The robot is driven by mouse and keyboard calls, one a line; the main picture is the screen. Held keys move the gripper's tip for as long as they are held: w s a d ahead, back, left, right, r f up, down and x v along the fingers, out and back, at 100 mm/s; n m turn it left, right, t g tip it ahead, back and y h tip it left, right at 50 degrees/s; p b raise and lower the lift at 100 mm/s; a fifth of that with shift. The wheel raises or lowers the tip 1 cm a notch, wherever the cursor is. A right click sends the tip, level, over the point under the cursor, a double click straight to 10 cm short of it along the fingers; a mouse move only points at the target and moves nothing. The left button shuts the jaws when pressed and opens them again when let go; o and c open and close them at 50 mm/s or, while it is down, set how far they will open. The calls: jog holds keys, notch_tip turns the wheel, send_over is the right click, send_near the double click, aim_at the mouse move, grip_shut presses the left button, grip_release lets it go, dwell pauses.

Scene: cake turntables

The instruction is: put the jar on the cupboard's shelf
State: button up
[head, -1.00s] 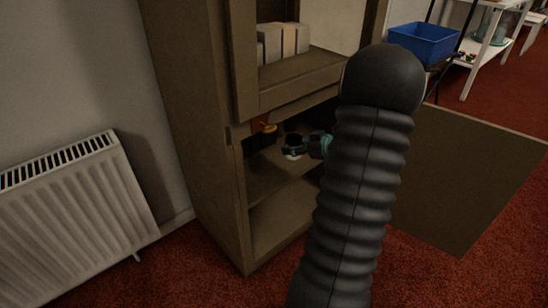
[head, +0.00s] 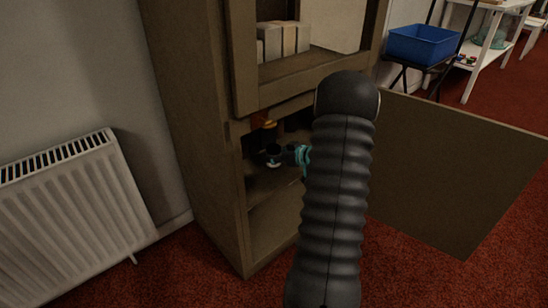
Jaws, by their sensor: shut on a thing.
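The cupboard (head: 195,120) stands left of centre with its lower door (head: 455,175) swung open to the right. Inside the lower compartment is a shelf (head: 262,187). My gripper (head: 274,155) is inside this compartment, above the shelf, shut on the jar (head: 273,164). Only a small pale part of the jar shows between the dark fingers; the rest is hidden. I cannot tell whether its base touches the shelf. My dark ribbed arm covers the right part of the opening.
An orange-and-dark item (head: 264,121) stands further back in the same compartment. Several pale books (head: 285,40) stand in the compartment above. A radiator (head: 75,205) is at left. A blue bin (head: 423,45) and white shelving (head: 490,50) are at the back right.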

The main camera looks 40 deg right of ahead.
jog(key=shift+f, duration=0.15)
jog(key=o, duration=1.2)
jog(key=shift+r, duration=0.2)
jog(key=p+v, duration=0.2)
jog(key=v, duration=1)
jog(key=shift+f, duration=0.15)
